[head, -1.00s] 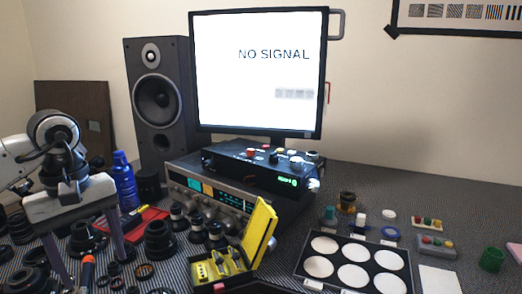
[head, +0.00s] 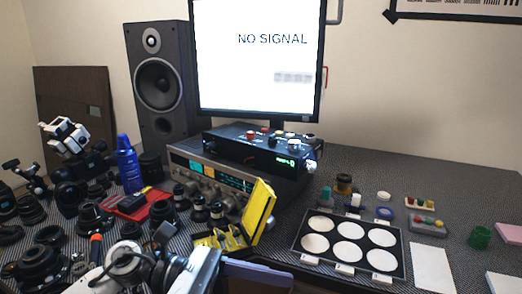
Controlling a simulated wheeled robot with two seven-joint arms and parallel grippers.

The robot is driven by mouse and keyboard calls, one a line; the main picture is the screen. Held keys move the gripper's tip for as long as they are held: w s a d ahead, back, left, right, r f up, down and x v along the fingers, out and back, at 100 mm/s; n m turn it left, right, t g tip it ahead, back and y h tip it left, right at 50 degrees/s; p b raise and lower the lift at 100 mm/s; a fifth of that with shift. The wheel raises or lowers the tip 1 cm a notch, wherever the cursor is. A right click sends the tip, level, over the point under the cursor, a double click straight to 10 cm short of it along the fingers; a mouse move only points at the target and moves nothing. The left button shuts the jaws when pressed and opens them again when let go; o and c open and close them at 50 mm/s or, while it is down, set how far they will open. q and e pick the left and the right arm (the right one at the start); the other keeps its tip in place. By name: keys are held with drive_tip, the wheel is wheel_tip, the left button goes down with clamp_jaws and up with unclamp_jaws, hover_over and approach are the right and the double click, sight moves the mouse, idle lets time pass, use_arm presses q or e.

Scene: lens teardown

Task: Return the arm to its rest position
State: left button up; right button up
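My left arm (head: 125,272) comes in low at the bottom edge, left of centre. Its white gripper body lies at the bottom edge, and a grey-purple finger of my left gripper (head: 260,277) reaches right along that edge. The rest of the gripper is cut off by the frame, so its opening and anything between the fingers are hidden. The visible finger is in front of the open yellow case (head: 262,212). My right gripper is not in view.
Several black lens parts (head: 88,217) crowd the left of the table, with a blue bottle (head: 129,165) and a red tray (head: 137,208) behind. A tray of white discs (head: 372,256) lies right of centre. A speaker (head: 160,85), electronics (head: 215,185) and a monitor (head: 255,55) stand behind.

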use_arm(q)
drive_tip(key=w+a+r+n+t+h, duration=0.1)
drive_tip(key=w+n+t+h, duration=0.3)
drive_tip(key=n+t, duration=1.15)
drive_tip(key=w+a+f+n+t+y, duration=0.1)
drive_tip(key=a+f+n+y, duration=0.5)
drive_tip(key=n, duration=0.5)
drive_tip(key=w+a+f+n+t+y, duration=0.1)
drive_tip(key=a+f+n+t+y, duration=0.15)
drive_tip(key=f+n+y, duration=0.7)
drive_tip(key=s+a+f+n+g+y, duration=0.1)
drive_tip(key=s+a+f+n+g, duration=0.3)
drive_tip(key=s+f+n, duration=0.3)
drive_tip(key=s+a+f+n+g+y+p, duration=0.1)
drive_tip(key=s+a+f+n+g, duration=0.2)
drive_tip(key=s+f+n, duration=0.5)
wheel_tip(320, 180, down, 3)
drive_tip(key=s+g, duration=0.1)
drive_tip(key=s, duration=0.1)
drive_tip(key=shift+s+a, duration=0.3)
drive_tip(key=shift+a, duration=0.1)
drive_tip(key=shift+f, duration=0.1)
